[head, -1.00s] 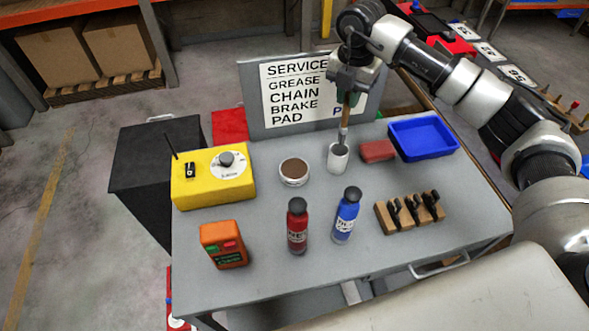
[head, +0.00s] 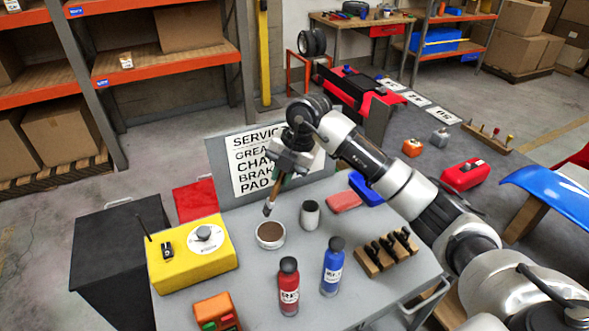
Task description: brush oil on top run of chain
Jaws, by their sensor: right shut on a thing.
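My right gripper (head: 288,166) is shut on a brush (head: 274,194), handle up and bristle end down. The brush is slightly tilted, its tip just above or at the far rim of a round white tin (head: 270,236) with brown contents; I cannot tell whether it touches. A white cup (head: 310,215) stands to the right of the tin. A service sign (head: 250,168) behind names grease, chain, brake and pad. I cannot make out a chain. My left gripper is out of view.
The grey table also bears a yellow box (head: 192,264), an orange device (head: 217,312), red (head: 289,289) and blue (head: 332,268) bottles, a red block (head: 344,202), a blue tray (head: 366,190) and a wooden clip rack (head: 387,252). A blue kart panel (head: 552,192) shows at right.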

